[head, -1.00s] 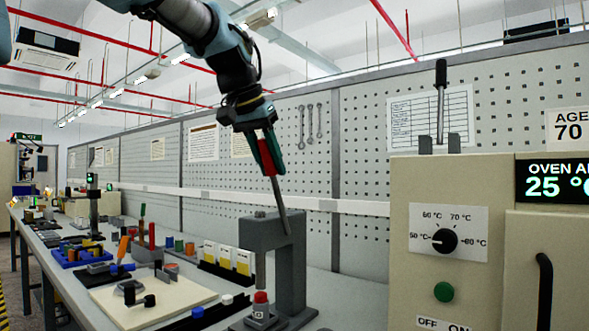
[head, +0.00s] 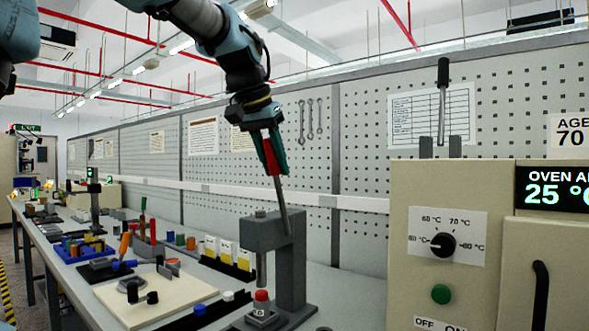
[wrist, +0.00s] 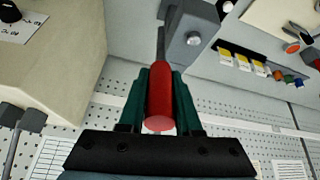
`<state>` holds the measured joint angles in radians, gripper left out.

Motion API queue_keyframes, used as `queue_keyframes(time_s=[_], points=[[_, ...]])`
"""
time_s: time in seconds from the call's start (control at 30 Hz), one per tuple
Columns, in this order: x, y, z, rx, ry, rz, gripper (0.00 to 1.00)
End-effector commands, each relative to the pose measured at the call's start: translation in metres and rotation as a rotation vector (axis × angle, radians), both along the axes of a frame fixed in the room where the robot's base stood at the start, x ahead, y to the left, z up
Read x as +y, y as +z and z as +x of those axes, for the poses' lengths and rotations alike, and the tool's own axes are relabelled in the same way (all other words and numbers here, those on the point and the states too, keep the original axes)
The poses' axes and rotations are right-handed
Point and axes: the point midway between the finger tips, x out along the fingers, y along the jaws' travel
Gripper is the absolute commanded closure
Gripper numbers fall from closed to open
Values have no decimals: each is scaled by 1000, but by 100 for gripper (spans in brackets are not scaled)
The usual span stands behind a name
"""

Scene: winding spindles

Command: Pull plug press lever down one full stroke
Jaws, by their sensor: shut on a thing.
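The plug press (head: 289,262) is a dark grey frame on the bench with a vertical ram over a red-topped plug (head: 261,298) on its base. Its lever is a thin grey rod (head: 282,199) that rises from the press head, tilted a little left at the top, with a red handle (wrist: 160,95). My gripper (head: 274,158) is shut around the red handle. In the wrist view the green fingers lie on both sides of it. The ram (head: 261,268) sits above the plug, and I cannot tell whether they touch.
An oven (head: 455,235) with a dial and display stands close on the right, a black-handled lever (head: 442,95) on top. A pegboard wall (head: 365,150) runs behind. Left of the press are small bins (head: 228,255), a cream board (head: 150,298) and several tools.

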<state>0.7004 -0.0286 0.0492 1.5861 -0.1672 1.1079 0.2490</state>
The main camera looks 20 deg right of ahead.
Motion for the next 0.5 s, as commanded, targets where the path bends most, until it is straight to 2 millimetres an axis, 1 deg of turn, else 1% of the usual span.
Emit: queue_keyframes(time_s=[0.03,0.5], points=[[0,3,2,-1,2,5,100],[-8,5,6,25,1,51,100]])
